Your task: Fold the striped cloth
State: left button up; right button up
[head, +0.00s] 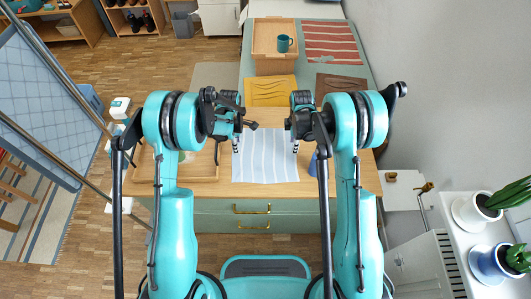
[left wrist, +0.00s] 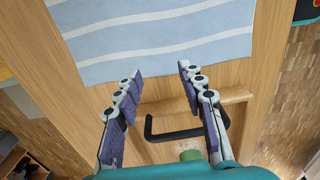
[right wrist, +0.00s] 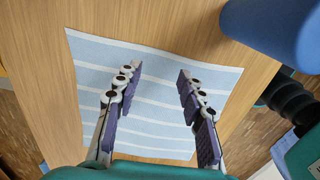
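The striped cloth (head: 265,165), light blue with white stripes, lies flat and spread out on the wooden cabinet top. It also shows in the left wrist view (left wrist: 150,35) and the right wrist view (right wrist: 150,90). My left gripper (head: 237,147) is at the cloth's left edge in the head view; its purple-padded fingers (left wrist: 157,73) are apart and empty, with the tips near the cloth's edge. My right gripper (head: 295,148) is near the cloth's right edge; its fingers (right wrist: 159,70) are apart and empty over the cloth. Contact with the cloth cannot be told.
A wooden tray (head: 143,182) with a black handle (left wrist: 160,135) and a green item stands left of the cloth. A blue object (right wrist: 272,30) stands close to the cloth's right side. Behind are a yellow cloth (head: 270,92) and a wooden box (head: 272,64) with a mug (head: 284,43).

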pick_arm(q)
jog(key=shift+f, duration=1.95)
pick_arm(e)
jog(key=shift+f, duration=1.95)
pick_arm(q)
jog(key=shift+f, duration=0.15)
pick_arm(e)
jog(key=shift+f, duration=0.15)
pick_arm(q)
jog(key=shift+c, duration=0.4)
pick_arm(e)
jog(key=shift+c, duration=0.4)
pick_arm(q)
jog(key=shift+f, duration=0.1)
grip_shut()
pick_arm(e)
grip_shut()
